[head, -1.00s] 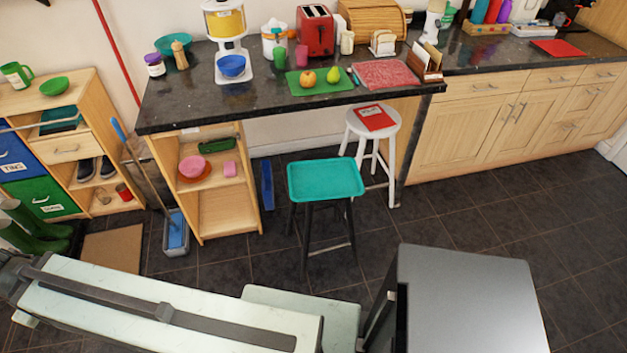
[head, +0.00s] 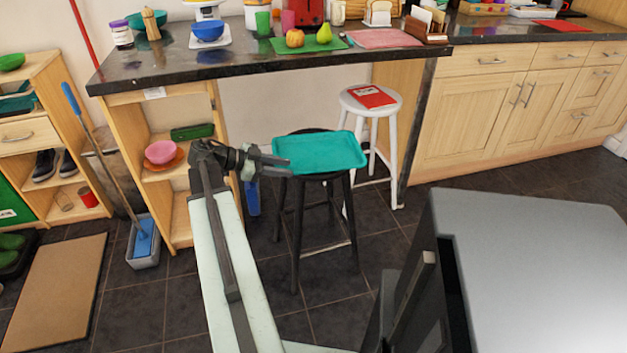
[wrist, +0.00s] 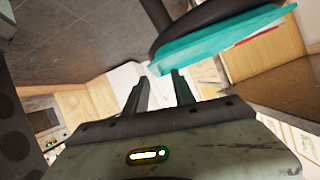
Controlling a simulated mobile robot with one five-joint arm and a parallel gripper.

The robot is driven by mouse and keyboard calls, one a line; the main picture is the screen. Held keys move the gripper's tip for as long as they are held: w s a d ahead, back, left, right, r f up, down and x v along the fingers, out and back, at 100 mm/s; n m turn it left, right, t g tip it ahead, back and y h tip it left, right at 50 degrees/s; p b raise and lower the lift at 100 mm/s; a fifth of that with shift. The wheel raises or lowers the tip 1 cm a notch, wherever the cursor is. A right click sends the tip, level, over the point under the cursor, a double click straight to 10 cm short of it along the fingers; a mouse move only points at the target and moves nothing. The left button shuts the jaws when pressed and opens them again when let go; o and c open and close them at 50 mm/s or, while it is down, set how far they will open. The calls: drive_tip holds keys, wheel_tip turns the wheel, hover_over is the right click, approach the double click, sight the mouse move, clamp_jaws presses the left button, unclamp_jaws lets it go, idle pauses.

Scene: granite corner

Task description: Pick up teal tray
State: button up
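The teal tray (head: 325,148) lies on the black stool (head: 297,240) in the head view. It looks turned on the seat, and some dark seat shows behind it and under its front edge. My gripper (head: 283,165) is at the tray's left end, close to its edge. In the wrist view my gripper (wrist: 160,78) has its two fingers apart with a gap between them. There the tray (wrist: 215,40) slants past the fingertips, its near corner by the gap. I cannot tell whether a finger touches it.
A white stool with a red book (head: 371,96) stands behind to the right. The dark counter (head: 265,60) overhangs behind, with a wooden shelf (head: 182,210) at left. A grey metal box surface (head: 540,260) fills the lower right. Floor is clear right of the stools.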

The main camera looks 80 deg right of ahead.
sight(329, 170)
drive_tip(key=shift+m+g, duration=0.4)
drive_tip(key=shift+m, duration=0.3)
drive_tip(key=x, duration=0.3)
drive_tip(key=b+x, duration=0.1)
drive_tip(key=x, duration=0.1)
drive_tip(key=shift+s+a+r, duration=0.15)
drive_tip(key=shift+s+r, duration=0.1)
drive_tip(key=shift+r, duration=0.15)
drive_tip(key=shift+b+x, duration=0.85)
drive_tip(key=shift+x, duration=1.95)
drive_tip(key=shift+r, duration=0.15)
clamp_jaws()
